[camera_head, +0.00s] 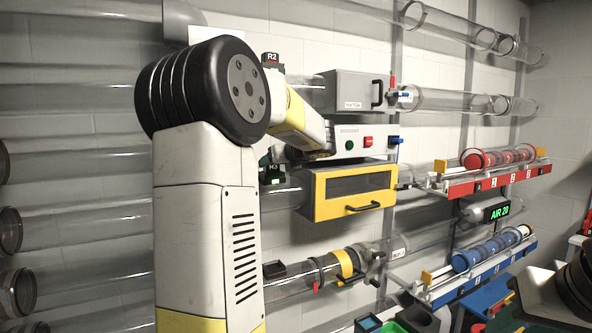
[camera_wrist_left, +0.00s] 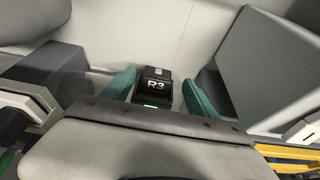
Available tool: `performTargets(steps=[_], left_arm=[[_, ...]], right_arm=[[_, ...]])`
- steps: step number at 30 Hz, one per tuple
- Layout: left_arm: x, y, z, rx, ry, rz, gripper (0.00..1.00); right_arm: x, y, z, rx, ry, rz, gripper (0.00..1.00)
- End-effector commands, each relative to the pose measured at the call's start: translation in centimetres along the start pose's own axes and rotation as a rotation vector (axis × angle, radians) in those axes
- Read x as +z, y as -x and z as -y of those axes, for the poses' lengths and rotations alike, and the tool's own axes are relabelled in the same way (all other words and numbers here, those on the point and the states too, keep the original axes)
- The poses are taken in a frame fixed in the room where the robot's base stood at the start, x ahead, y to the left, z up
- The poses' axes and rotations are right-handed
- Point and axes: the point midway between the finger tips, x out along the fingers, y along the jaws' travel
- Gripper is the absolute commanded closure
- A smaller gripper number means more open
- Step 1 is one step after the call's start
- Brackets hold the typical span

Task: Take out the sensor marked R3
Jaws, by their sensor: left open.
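The sensor marked R3 (camera_wrist_left: 155,86) is a small black block with white lettering and a lit green strip, seen in the left wrist view. My left gripper (camera_wrist_left: 158,92) is open, its teal fingers on either side of the sensor with gaps to both. In the head view the R3 sensor (camera_head: 273,174) sits on a clear tube, left of the yellow-framed box, partly hidden by my left arm. The fingers are mostly hidden there. Another sensor, R2 (camera_head: 271,61), sits on the tube above. My right gripper is not in view.
A grey box (camera_head: 350,92) with a handle, a grey panel with buttons (camera_head: 368,141) and a yellow-framed box (camera_head: 352,190) are close to the right of my left wrist. Red (camera_head: 497,180) and blue (camera_head: 475,269) racks hang further right. Clear tubes run along the wall.

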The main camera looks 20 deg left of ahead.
Motion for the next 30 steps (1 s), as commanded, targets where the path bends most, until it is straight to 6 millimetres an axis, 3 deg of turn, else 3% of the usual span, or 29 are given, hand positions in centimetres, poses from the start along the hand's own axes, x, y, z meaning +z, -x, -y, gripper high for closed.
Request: performTargets(steps=[15, 23, 30], left_arm=[[-0.1, -6.3, -0.4, 0.002, 0.004, -0.004, 0.33], [0.0, -6.7, -0.4, -0.001, 0.006, -0.003, 0.33], [0.0, -6.7, -0.3, 0.0, 0.006, -0.003, 0.8]], right_arm=[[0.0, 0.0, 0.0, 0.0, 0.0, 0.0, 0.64], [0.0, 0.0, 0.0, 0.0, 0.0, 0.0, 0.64], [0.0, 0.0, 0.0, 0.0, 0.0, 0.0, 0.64]])
